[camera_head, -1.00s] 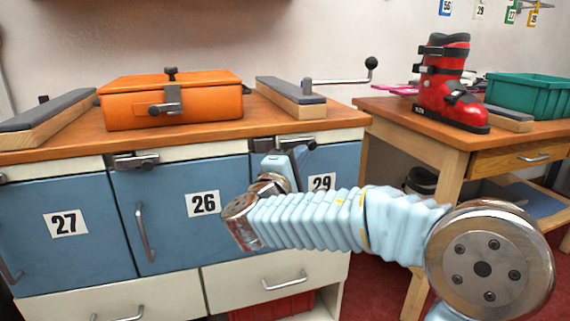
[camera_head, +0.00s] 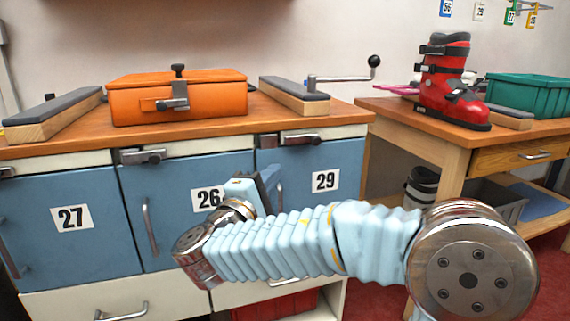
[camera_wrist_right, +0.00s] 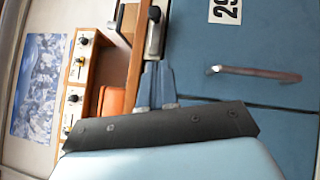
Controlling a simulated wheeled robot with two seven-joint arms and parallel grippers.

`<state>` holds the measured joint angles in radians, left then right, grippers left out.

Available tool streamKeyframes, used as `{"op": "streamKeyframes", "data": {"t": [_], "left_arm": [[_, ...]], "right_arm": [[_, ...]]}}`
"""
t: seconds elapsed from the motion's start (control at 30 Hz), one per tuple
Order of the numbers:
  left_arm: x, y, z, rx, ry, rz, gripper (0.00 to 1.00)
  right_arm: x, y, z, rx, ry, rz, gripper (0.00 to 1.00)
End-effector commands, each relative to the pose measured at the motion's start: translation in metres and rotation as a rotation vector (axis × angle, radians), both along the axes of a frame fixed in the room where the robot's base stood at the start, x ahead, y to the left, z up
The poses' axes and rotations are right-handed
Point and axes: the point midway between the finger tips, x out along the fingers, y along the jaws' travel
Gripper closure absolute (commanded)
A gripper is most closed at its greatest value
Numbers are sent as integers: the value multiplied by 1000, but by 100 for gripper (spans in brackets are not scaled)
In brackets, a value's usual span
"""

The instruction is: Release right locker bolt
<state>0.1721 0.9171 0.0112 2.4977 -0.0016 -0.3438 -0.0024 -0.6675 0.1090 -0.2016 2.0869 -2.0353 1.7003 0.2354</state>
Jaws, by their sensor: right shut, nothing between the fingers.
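The right locker (camera_head: 336,200) has a blue door marked 29. Its bolt (camera_head: 303,138) is a silver plate with a dark knob at the door's top edge; a dark block (camera_head: 266,141) sits left of it. I cannot tell how far the bolt is slid. My right gripper (camera_head: 276,176) is in front of the doors, below and left of the bolt, apart from it. The wrist body hides part of locker 26's label. In the right wrist view the fingers (camera_wrist_right: 157,88) are together and empty, with the bolt (camera_wrist_right: 153,33) beyond them. My left gripper is not in view.
Locker 26 (camera_head: 180,180) and locker 27 (camera_head: 30,220) stand to the left, with protruding handles. An orange box (camera_head: 200,102) and a crank (camera_head: 345,78) are on the benchtop. A side table (camera_head: 420,118) at right holds a red boot (camera_head: 445,85).

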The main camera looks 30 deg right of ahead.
Motion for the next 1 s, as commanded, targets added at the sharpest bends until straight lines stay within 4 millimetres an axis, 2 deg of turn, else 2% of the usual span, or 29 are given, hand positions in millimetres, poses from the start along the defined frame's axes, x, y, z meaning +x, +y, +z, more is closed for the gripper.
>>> {"op": "streamKeyframes", "data": {"t": [0.1,0.23,0.83,0.93,0.97,1.0], "left_arm": [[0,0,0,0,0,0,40],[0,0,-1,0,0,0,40],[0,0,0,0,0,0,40],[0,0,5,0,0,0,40],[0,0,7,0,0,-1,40],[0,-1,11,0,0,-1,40]], "right_arm": [[-8,14,-3,-1,1,1,100],[-13,21,-5,0,1,1,100],[-13,23,-8,3,13,2,100],[-2,23,-32,34,106,19,100],[2,23,-45,52,155,26,100],[8,24,-67,87,232,37,100]]}}
